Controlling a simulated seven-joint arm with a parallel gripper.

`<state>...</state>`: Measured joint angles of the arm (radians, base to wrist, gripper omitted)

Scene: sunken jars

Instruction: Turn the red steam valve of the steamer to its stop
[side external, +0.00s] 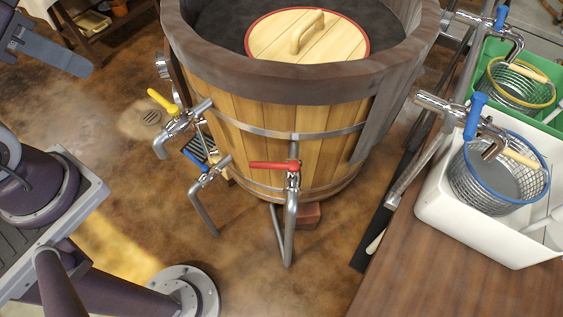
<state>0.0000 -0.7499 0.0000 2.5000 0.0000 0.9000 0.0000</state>
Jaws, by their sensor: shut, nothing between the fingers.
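The red steam valve (273,166) is a lever on a vertical metal pipe at the front of the wooden steamer (265,125). Its handle lies roughly level and points left from the pipe. Two more levered taps sit to its left, one yellow (161,100) and one blue (195,158). My gripper (80,67) shows partly at the upper left edge. It is shut and empty, well apart from the red valve. Part of its body is cut off by the frame.
A round wooden lid (330,42) with a handle lies inside the steamer's rim. At right, a wooden counter (425,270) holds a white basin (465,243) with a blue-rimmed wire basket (490,180) and a green basin (545,115). Open floor (110,160) lies left of the steamer.

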